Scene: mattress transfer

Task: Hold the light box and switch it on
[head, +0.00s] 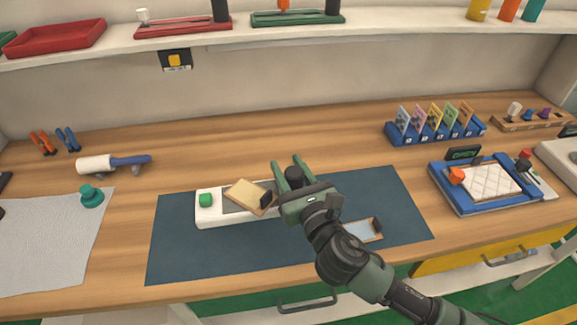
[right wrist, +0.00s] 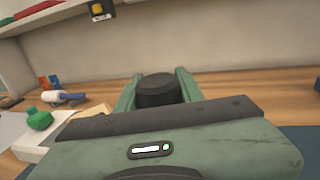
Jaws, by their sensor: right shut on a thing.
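A long white box (head: 222,220), which looks like the light box, lies on the dark blue mat. A green button (head: 205,199) sits at its left end. A tan board (head: 247,195) with a black block lies tilted across its top. My right gripper (head: 288,163) is at the box's right end, which it hides. Its fingers are shut on a round black knob (head: 294,176), also seen between the fingers in the right wrist view (right wrist: 156,90). Whether the knob is fixed to the box is hidden. My left gripper is not in view.
A small framed plate (head: 362,231) lies on the mat (head: 180,262) beside my right arm. A blue tray (head: 467,207) with a quilted pad and a blue card rack (head: 440,135) stand to the right. A white roller (head: 95,165) and a grey cloth (head: 50,250) are at left.

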